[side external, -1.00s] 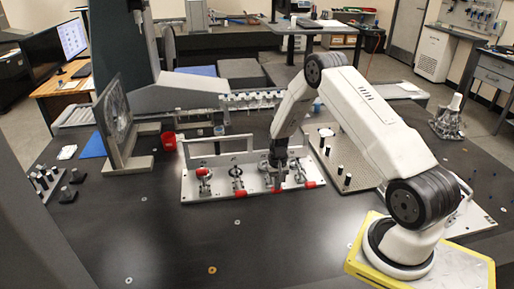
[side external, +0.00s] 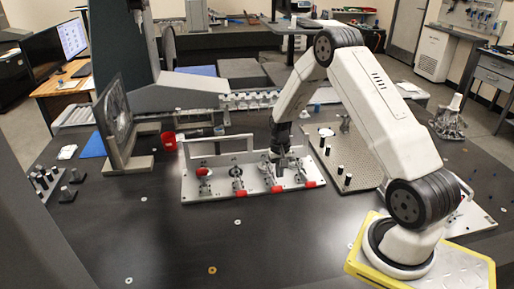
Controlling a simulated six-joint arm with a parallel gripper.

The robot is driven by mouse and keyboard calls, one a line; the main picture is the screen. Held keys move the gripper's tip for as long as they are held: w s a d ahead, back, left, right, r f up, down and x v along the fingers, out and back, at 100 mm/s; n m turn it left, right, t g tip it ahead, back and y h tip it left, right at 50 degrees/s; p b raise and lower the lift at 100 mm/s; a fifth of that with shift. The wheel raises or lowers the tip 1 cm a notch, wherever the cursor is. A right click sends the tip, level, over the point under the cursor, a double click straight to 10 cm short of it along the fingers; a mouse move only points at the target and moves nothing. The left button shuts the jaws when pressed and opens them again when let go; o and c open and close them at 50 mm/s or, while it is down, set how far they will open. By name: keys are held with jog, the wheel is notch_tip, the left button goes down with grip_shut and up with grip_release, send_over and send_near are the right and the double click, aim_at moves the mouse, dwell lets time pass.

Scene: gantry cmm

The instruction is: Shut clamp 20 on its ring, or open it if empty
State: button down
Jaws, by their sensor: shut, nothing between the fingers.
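A light metal plate (side external: 222,192) with a raised handle bar carries a row of toggle clamps with red grips. The leftmost clamp (side external: 204,172) has its red grip raised. The second clamp (side external: 239,194), third clamp (side external: 276,189) and right clamp (side external: 310,184) show their red grips low, near the plate's front edge. Number labels are too small to read, so I cannot tell which is clamp 20, nor which clamps hold rings. My gripper (side external: 281,173) points down, shut and empty, over the right half of the plate, just behind the third clamp's grip. It hides part of that clamp.
A perforated plate (side external: 350,160) with dark posts stands right of the clamp plate. A rack of small parts (side external: 250,99) is behind.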

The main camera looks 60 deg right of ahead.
notch_tip(320, 180, up, 7)
jog(key=s+a, duration=0.1)
dwell(0.4)
jog(key=s+a+r+n+t, duration=0.1)
jog(key=s+a+r+n, duration=0.2)
jog(key=a, duration=0.7)
jog(key=s+a+r+n+t+h, duration=0.1)
jog(key=s+a+r+n, duration=0.3)
jog(key=a, duration=0.7)
jog(key=s+n+t, duration=0.1)
jog(key=s+n, duration=0.1)
jog(key=s, duration=0.1)
jog(key=shift+a+r+t, duration=0.25)
jog(key=shift+a+t, duration=0.05)
